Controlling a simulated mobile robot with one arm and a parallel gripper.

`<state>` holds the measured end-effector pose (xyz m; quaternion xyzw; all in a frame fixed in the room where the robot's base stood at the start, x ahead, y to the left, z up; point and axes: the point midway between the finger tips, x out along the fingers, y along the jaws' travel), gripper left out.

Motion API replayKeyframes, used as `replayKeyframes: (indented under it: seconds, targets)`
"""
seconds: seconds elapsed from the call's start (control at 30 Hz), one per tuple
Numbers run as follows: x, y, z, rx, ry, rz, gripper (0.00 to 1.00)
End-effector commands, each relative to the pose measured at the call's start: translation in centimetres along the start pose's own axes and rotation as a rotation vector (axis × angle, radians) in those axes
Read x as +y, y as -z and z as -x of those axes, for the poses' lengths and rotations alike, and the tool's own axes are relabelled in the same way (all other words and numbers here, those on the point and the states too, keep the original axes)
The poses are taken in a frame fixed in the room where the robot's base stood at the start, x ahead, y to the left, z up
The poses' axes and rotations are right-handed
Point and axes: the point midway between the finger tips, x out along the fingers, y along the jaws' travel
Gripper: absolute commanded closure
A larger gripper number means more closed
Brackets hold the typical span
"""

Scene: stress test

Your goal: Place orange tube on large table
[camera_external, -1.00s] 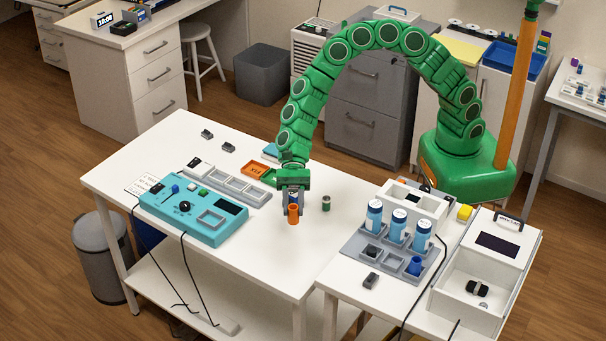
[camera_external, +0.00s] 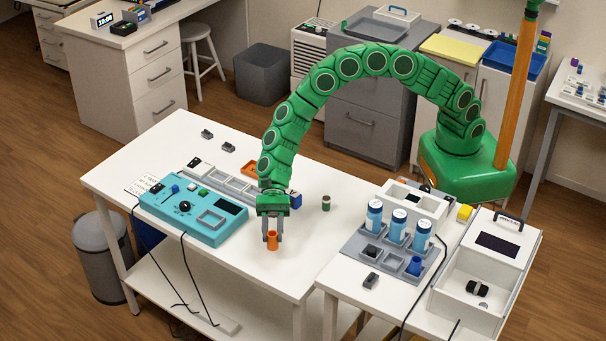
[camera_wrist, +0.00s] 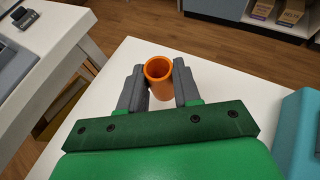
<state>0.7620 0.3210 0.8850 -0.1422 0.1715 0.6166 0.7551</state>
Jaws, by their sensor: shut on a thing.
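The orange tube (camera_external: 272,241) is an upright, open-topped cylinder over the front part of the large white table (camera_external: 262,279). My gripper (camera_external: 272,235) comes down from above with its grey fingers on either side of the tube, shut on it. In the wrist view the tube (camera_wrist: 159,72) sits between the two fingers (camera_wrist: 159,88), its open mouth toward the camera. The tube's lower end is at or very near the tabletop; I cannot tell whether it touches.
A teal control box (camera_external: 194,213) stands left of my gripper. A grey rack (camera_external: 365,246) with blue-and-white bottles is at right. The table's front is clear.

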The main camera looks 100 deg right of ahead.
Motion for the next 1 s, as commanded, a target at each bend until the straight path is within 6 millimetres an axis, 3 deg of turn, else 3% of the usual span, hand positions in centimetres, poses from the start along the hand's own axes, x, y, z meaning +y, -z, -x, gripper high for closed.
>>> replayKeyframes:
  seconds: [0.33, 0.77, 0.8, 0.97, 1.0]
  targets:
    - [-0.1, 2.9, -1.6, 0.001, -0.003, -0.004, 0.96]
    - [-0.2, 3.3, -1.8, 0.000, -0.002, -0.001, 0.96]
    - [-0.2, 3.3, -1.9, 0.000, -0.002, -0.001, 0.66]
    - [-0.2, 3.3, -1.8, 0.000, -0.001, -0.001, 0.42]
    - [-0.2, 3.3, -1.8, 0.000, -0.001, -0.001, 0.42]
